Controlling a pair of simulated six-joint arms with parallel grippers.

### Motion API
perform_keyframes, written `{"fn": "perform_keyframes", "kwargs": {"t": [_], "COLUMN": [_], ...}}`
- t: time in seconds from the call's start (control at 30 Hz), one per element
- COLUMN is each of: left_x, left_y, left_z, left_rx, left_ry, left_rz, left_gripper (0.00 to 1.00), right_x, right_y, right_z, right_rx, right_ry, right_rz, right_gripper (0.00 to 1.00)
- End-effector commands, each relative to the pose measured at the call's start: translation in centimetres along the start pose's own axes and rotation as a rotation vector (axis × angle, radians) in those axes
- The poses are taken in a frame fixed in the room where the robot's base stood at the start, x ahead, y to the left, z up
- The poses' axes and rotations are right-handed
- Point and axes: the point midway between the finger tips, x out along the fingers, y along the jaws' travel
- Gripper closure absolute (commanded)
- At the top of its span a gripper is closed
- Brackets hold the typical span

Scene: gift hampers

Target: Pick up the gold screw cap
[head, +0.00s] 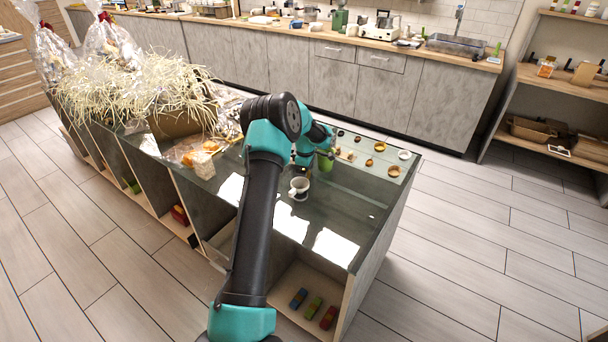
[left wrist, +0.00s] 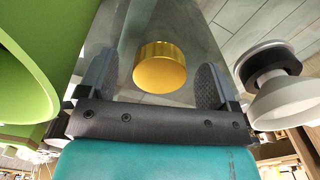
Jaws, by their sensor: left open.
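The gold screw cap (left wrist: 160,68), round with a ribbed side, shows in the left wrist view between the two fingers of my left gripper (left wrist: 158,78). The gripper is open, with a gap on each side of the cap. In the head view my left arm reaches over the glass-topped counter, and its fingers are mostly hidden behind the wrist. A gold cap (head: 380,147) shows on the counter's far right part among other small round lids; I cannot tell if it is the same one. My right gripper is not in view.
A green cup (head: 327,161) stands close by the gripper and looms at the left of the wrist view (left wrist: 22,65). A straw-filled box (head: 180,125) is at left. A white lid (head: 404,155) lies near the counter's right edge.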

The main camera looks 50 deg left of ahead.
Motion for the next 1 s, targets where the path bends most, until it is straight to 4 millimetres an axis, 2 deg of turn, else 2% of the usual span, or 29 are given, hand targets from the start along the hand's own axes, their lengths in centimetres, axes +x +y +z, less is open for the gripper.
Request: {"fn": "perform_keyframes", "kwargs": {"t": [0.07,0.6,0.87,1.0], "left_x": [0.0,0.0,-0.2,-1.2], "left_y": [0.0,0.0,0.0,0.0], "left_z": [0.0,0.0,0.0,0.0], "left_rx": [0.0,0.0,0.0,0.0], "left_ry": [0.0,0.0,0.0,0.0], "left_rz": [0.0,0.0,0.0,0.002], "left_gripper": [0.17,0.67,0.67,0.67], "right_x": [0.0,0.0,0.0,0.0], "right_y": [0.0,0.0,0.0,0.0], "right_z": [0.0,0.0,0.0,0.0], "right_rx": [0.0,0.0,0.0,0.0], "right_ry": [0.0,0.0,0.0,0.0], "right_rz": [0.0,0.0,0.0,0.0], "right_gripper": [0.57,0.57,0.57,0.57]}}
